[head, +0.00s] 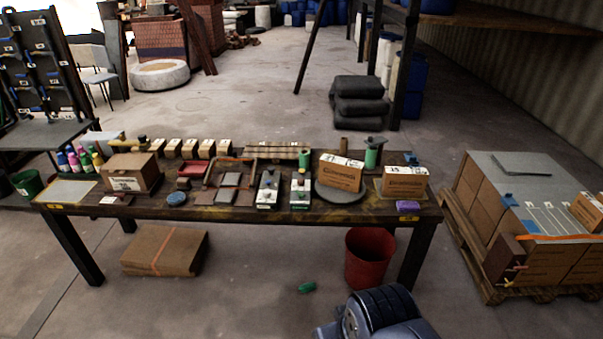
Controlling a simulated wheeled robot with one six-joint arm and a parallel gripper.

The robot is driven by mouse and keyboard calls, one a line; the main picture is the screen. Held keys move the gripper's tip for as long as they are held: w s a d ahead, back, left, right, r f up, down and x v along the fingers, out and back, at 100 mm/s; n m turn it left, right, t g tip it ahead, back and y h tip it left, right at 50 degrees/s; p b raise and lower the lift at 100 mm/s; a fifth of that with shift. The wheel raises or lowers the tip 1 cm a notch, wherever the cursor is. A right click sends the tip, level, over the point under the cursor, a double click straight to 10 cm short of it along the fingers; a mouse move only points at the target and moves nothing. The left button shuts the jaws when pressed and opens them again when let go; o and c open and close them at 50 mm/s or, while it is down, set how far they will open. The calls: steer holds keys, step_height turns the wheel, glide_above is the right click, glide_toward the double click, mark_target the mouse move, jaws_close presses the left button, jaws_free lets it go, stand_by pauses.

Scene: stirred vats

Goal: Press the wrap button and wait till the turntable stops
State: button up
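A dark round turntable (328,193) lies flat on the right half of the long work table. A brown cardboard carton (341,172) with printed sides stands on it, a little tilted to the picture. Two small control boxes with white fronts stand left of the turntable: one (268,190) and another (300,191) beside it. Each has a small knob or button on top. Their labels are too small to read, so I cannot tell which is the wrap button. A single frame does not show whether the turntable is turning. My gripper is not in view.
A second carton (404,182) stands at the table's right end, near a green roll (373,153). A red bin (369,257) stands below the table. A loaded pallet (489,292) stands at right.

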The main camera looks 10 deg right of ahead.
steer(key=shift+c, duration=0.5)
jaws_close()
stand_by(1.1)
